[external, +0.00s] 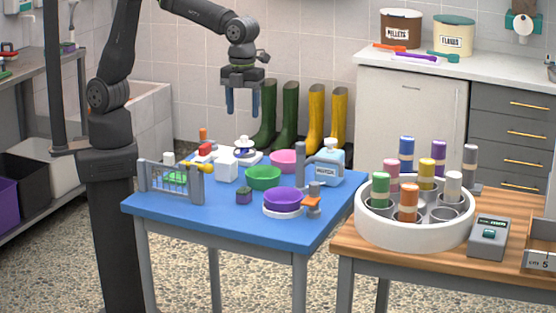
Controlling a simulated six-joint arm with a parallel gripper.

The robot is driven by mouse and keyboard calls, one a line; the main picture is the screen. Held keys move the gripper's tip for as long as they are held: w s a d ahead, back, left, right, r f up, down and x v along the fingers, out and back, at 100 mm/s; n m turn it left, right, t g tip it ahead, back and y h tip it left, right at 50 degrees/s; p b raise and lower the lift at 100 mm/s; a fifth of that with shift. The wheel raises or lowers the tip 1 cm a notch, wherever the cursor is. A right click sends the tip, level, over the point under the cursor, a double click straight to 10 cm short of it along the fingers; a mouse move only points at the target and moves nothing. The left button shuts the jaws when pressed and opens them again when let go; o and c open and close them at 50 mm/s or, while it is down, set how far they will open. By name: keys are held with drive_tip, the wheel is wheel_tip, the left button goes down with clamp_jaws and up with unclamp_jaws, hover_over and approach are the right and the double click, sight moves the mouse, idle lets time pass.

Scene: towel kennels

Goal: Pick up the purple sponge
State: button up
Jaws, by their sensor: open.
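A small purple block with a greenish top (244,197), which looks like the purple sponge, lies on the blue table (200,212) near its middle front. It sits to the left of a purple bowl (284,199) and in front of a green bowl (263,178). My gripper (243,114) points down with blue fingers, open and empty. It hangs high above the back part of the table, well clear of the sponge.
A grey rack (170,182) stands at the table's left. A white box (227,170), a pink bowl (284,160) and a labelled bottle (327,165) with a grey stand stand behind. A round white holder (414,228) with coloured cylinders is on the wooden table at right. The blue table's front left is clear.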

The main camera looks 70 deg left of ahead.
drive_tip(key=w+a+f+g+h, duration=0.3)
drive_tip(key=w+a+f, duration=0.15)
drive_tip(key=f, duration=0.45)
hover_over(244, 189)
drive_tip(key=w+a, duration=0.2)
drive_tip(key=f, duration=0.9)
drive_tip(key=shift+s+d+f, duration=0.1)
drive_tip(key=shift+d+f, duration=0.15)
drive_tip(key=shift+x, duration=3.2)
drive_tip(key=shift+s, duration=0.15)
drive_tip(key=c, duration=1.1)
